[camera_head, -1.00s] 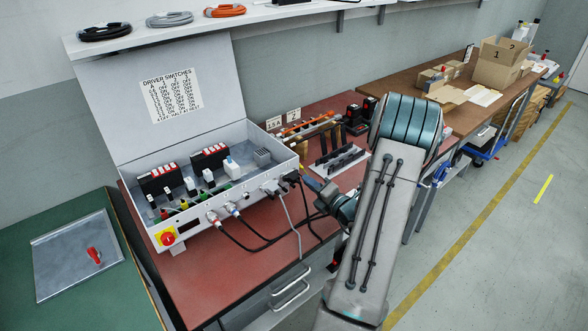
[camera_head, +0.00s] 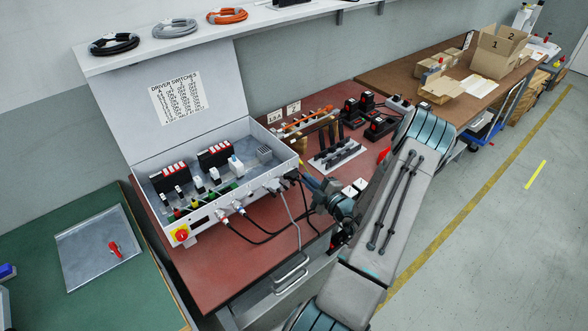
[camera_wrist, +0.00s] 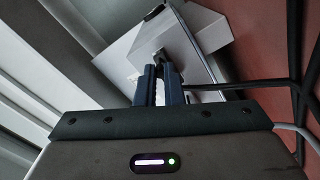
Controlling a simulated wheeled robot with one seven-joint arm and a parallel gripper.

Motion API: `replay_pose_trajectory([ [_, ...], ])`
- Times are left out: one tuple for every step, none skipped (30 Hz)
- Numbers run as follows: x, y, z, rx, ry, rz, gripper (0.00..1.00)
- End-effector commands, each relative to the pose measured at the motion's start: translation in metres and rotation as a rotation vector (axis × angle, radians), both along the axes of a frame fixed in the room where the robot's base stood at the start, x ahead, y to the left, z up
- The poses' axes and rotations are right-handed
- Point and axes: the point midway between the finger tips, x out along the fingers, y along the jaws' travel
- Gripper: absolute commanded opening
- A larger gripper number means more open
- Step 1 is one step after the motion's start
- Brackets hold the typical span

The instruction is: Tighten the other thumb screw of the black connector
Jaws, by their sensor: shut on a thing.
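The black connector (camera_head: 291,175) sits on the right end of the grey control box's (camera_head: 206,207) front face, beside a grey connector (camera_head: 272,185). My gripper (camera_head: 306,182) reaches it from the right. In the wrist view my gripper (camera_wrist: 158,74) has its two blue-grey fingers close together at a dark part of the connector (camera_wrist: 159,57) against the pale box wall. The fingers are shut on a thumb screw, which they hide. The other thumb screw cannot be made out, nor can how far either is turned.
Black cables (camera_head: 257,237) hang from the box front over the red bench (camera_head: 212,272); one dark cable (camera_wrist: 245,86) passes right of my fingers. A rack of black parts (camera_head: 338,156) stands behind my wrist. A metal plate (camera_head: 88,252) lies on the green table.

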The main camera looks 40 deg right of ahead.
Motion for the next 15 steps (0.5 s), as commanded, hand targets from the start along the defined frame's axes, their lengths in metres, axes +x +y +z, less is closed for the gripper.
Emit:
replay_pose_trajectory([
  [0.0002,0.0003,0.0003,0.008,0.0,0.001,0.0],
  [0.0003,0.0004,-0.0003,0.009,0.0,0.001,0.0],
  [0.0003,0.0004,-0.0006,0.009,0.0,0.001,0.0],
  [0.0004,0.0003,-0.0007,0.008,0.0,0.001,0.0],
  [0.0004,0.0003,-0.0007,0.007,0.0,0.002,0.0],
  [0.0004,0.0003,-0.0007,0.007,0.0,0.002,0.0],
  [0.0004,0.0003,-0.0007,0.006,-0.001,0.002,0.16],
  [0.0004,0.0003,-0.0007,0.006,-0.001,0.002,0.2],
  [0.0004,0.0002,-0.0006,0.006,0.0,0.001,0.2],
  [0.0004,0.0002,-0.0006,0.006,-0.001,0.0,0.2],
  [0.0004,0.0002,-0.0005,0.005,-0.001,0.0,0.2],
  [0.0004,0.0001,-0.0004,0.005,-0.001,0.0,0.2],
  [0.0004,0.0001,-0.0004,0.005,-0.001,0.0,0.2],
  [0.0004,0.0,-0.0004,0.005,-0.001,0.0,0.2],
  [0.0004,0.0,-0.0004,0.003,-0.001,0.0,0.2],
])
